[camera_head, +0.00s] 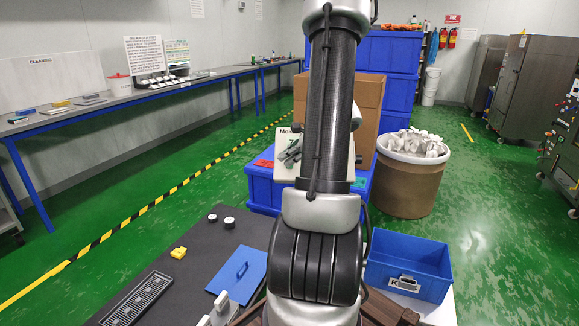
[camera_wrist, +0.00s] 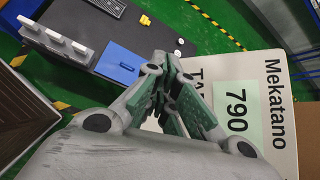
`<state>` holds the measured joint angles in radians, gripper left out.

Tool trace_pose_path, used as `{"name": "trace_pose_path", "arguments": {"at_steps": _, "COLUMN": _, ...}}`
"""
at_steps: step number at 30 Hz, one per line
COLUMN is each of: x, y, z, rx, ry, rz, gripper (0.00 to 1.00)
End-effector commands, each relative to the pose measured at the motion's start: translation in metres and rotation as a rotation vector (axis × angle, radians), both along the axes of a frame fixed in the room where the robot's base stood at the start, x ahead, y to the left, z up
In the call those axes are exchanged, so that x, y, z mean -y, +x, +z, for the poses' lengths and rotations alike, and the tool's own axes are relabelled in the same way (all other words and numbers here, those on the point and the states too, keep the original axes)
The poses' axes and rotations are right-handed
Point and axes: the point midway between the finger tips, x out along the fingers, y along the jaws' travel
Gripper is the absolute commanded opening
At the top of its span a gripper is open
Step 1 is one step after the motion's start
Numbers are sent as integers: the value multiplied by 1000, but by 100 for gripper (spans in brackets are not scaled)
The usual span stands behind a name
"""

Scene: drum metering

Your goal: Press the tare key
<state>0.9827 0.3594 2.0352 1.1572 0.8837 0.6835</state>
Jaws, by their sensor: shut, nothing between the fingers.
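The white scale indicator panel (camera_wrist: 278,110) fills the right of the wrist view, printed "Mekatano". Its pale green display (camera_wrist: 237,122) reads 790. Lettering starting "TA" (camera_wrist: 203,76) shows beside the fingers; the rest of it is covered, and I cannot make out the tare key itself. My gripper (camera_wrist: 170,82) is shut and empty, its green-padded fingers in front of the panel. I cannot tell whether the fingertips touch it. In the head view, the panel (camera_head: 285,172) stands behind my arm, which hides much of it, and my gripper (camera_head: 290,152) shows against it.
A dark bench at left carries a blue plate (camera_head: 237,275), a yellow block (camera_head: 178,252) and a black grate (camera_head: 138,300). A blue bin (camera_head: 408,252) sits at right. Behind are a brown drum (camera_head: 405,185) with pale contents and a cardboard box (camera_head: 368,95).

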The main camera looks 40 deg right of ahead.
Motion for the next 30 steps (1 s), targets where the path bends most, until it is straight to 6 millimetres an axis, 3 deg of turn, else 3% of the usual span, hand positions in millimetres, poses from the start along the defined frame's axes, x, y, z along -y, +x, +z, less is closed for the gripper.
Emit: {"name": "trace_pose_path", "arguments": {"at_steps": 30, "x": 4, "y": 4, "z": -6, "rx": 0, "ry": 0, "rz": 0, "gripper": 0}}
